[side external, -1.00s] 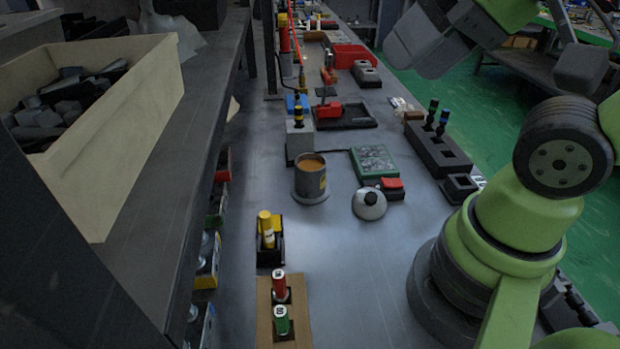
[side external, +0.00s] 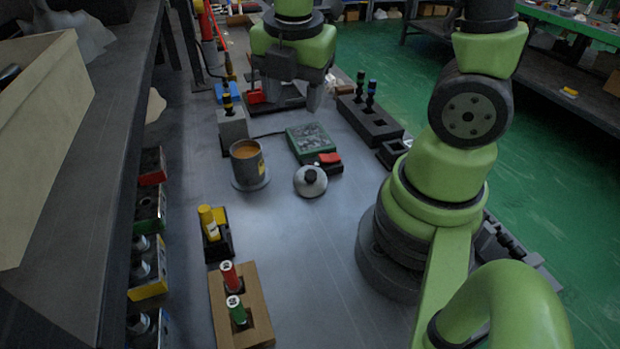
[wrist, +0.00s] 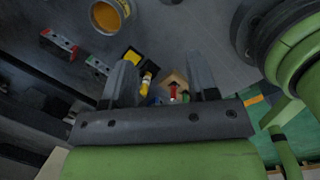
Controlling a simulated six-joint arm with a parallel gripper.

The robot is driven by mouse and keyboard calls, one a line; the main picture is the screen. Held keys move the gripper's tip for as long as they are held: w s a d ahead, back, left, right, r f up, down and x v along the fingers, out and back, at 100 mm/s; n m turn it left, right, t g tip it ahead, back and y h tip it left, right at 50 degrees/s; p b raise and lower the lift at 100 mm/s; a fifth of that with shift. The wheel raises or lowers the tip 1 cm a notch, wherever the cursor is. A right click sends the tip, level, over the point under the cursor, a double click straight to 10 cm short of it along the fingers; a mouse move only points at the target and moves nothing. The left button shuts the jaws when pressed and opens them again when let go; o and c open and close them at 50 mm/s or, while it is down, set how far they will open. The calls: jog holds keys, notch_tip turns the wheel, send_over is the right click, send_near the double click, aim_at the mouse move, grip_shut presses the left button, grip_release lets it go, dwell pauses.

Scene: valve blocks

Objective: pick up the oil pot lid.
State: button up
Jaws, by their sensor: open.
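I cannot make out the lid in the wrist view.
A green box (side external: 310,143) and a red-topped block (side external: 329,160) sit just behind the lid. A black socket block (side external: 369,122) is at the right. A yellow bottle (side external: 208,221) and a cardboard holder (side external: 253,318) stand in front. The bench before the lid is clear.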

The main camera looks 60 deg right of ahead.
aim_at(309, 172)
jog(key=shift+s+d+f+n+g+h, duration=0.15)
jog(key=shift+d+f+n+g, duration=0.35)
jog(key=shift+f+n, duration=1.9)
jog(key=shift+s+d+f+n+g+h, duration=0.1)
jog(key=shift+d+f+n+g, duration=0.35)
jog(key=shift+f+n, duration=1.95)
jog(key=shift+s+d+f+n+g+h, duration=0.2)
jog(key=shift+d+f+n, duration=0.6)
jog(key=shift+f, duration=3.1)
jog(key=shift+a, duration=0.15)
grip_shut()
